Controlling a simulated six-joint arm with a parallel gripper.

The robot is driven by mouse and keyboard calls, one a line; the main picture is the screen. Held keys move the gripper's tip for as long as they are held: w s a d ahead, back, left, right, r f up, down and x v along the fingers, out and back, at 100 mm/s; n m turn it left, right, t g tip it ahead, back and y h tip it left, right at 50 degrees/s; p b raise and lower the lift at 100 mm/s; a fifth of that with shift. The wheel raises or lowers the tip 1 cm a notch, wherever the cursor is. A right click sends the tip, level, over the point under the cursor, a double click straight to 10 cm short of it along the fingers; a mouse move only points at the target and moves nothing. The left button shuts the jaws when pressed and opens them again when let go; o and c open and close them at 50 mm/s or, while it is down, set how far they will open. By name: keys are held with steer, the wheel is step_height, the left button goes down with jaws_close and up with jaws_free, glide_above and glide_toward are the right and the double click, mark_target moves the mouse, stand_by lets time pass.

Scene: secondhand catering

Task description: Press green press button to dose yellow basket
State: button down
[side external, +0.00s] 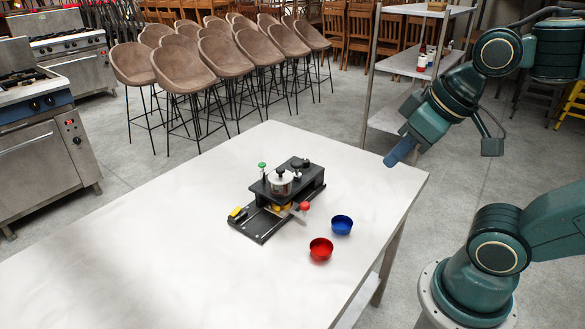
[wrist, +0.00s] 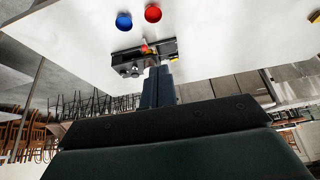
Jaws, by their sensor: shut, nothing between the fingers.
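A black dosing device (side external: 290,190) stands on the white table, with a round metal container (side external: 281,180) on top. A green press button (side external: 262,165) sticks up at its left back side. A red knob (side external: 304,206) is at its front right. A yellow part (side external: 281,207), perhaps the yellow basket, is partly hidden under the container; a yellow block (side external: 237,213) sits at the device's left end. My gripper (side external: 390,160) is shut and empty, above the table's right edge and well apart from the device. In the wrist view, my gripper (wrist: 158,70) overlaps the device (wrist: 135,63); the green button cannot be made out.
A red bowl (side external: 321,248) and a blue bowl (side external: 342,225) stand on the table (side external: 150,240) to the right of the device. The table's left part is clear.

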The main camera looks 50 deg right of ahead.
steer(key=w+r+m, duration=0.2)
steer(key=w, duration=0.8)
steer(key=m+t+y, duration=0.1)
steer(key=m+t, duration=0.3)
steer(key=m, duration=0.2)
glide_above(262, 165)
step_height(262, 165, down, 10)
steer(key=shift+s+d, duration=0.25)
steer(key=shift+s, duration=0.15)
steer(key=shift+f, duration=4.4)
